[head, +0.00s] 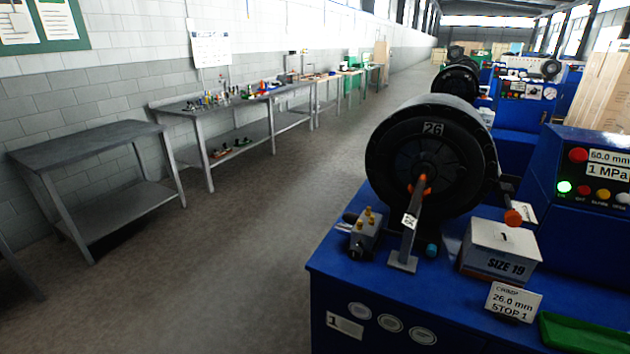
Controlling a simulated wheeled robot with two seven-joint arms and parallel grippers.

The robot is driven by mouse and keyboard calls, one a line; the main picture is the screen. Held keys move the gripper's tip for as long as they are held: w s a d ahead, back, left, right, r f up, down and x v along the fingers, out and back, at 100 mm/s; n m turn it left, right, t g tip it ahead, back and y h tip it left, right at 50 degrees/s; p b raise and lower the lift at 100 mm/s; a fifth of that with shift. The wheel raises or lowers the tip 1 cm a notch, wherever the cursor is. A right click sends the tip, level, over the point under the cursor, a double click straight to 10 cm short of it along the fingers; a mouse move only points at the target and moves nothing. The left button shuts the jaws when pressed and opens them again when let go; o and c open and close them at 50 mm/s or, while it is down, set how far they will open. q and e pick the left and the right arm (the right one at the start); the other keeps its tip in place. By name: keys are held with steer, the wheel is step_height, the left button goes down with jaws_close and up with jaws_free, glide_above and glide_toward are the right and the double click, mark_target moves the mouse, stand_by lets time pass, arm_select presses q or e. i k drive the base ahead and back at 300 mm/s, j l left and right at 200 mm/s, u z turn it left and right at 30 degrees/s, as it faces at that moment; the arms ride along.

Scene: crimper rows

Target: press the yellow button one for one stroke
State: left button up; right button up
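The crimper (428,155) is a big black round head marked 26 on a blue cabinet numbered 1, at the right of the head view. Its blue control panel (560,222) stands at the right edge. A small yellow button (603,194) sits in the panel's lower row, between a red button (583,190) and a whitish button (622,198). A green button (564,187) at the left of that row looks lit. Neither of my grippers is in view, and nothing covers the yellow button.
A bigger red button (578,155) sits above the row, beside plates reading 60.0 mm and 1 MPa. A SIZE 19 box (500,250), a STOP 1 card (513,301) and a green tray (580,336) stand on the cabinet. Workbenches (90,146) line the left wall; the aisle is clear.

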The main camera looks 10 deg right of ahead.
mark_target(601, 194)
steer(key=z, duration=1.9)
